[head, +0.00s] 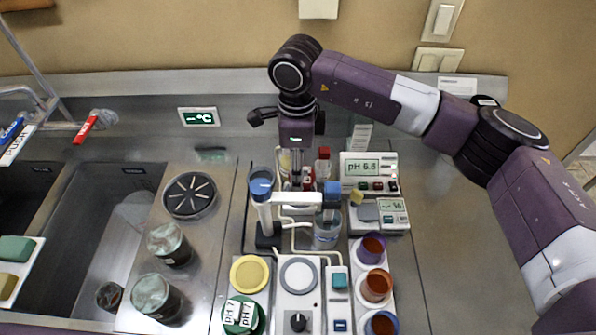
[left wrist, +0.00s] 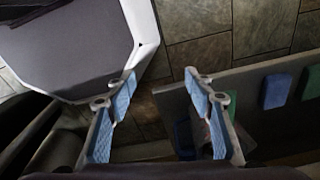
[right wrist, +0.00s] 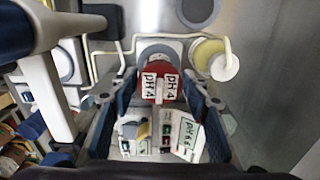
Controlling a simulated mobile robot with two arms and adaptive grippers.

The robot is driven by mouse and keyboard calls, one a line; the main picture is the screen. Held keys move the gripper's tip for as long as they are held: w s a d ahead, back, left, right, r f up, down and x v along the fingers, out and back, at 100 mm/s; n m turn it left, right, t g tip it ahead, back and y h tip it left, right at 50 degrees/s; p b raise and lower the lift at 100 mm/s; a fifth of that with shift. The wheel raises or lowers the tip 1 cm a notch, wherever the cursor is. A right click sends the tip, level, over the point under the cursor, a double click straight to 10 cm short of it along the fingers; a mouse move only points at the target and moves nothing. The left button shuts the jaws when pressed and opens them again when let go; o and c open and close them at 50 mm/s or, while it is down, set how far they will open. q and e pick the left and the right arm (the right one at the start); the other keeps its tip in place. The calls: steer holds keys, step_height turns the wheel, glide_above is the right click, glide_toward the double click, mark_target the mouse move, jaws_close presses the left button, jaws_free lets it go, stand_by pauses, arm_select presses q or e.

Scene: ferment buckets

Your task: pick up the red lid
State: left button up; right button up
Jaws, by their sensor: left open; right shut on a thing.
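The red lid (right wrist: 149,92) bears two white "pH 4" labels and sits between the fingers of my right gripper (right wrist: 158,90) in the right wrist view. The fingers are shut on it from both sides. In the head view my right gripper (head: 298,178) points down behind the blue-topped stand, among small items that partly hide it; the lid cannot be made out clearly there. My left gripper (left wrist: 163,88) is open and empty over the tiled floor in the left wrist view. It is not in the head view.
A pH meter (head: 358,168) and a small scale (head: 392,212) stand right of my right gripper. A yellow lid (head: 249,274), a green "pH 7" lid (head: 240,314) and several cups, one purple (head: 372,248), are in front. Two jars (head: 168,243) (head: 155,295) stand left, by the sink.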

step_height(320, 180, up, 19)
steer(key=b, duration=0.4)
steer(key=shift+b, duration=0.35)
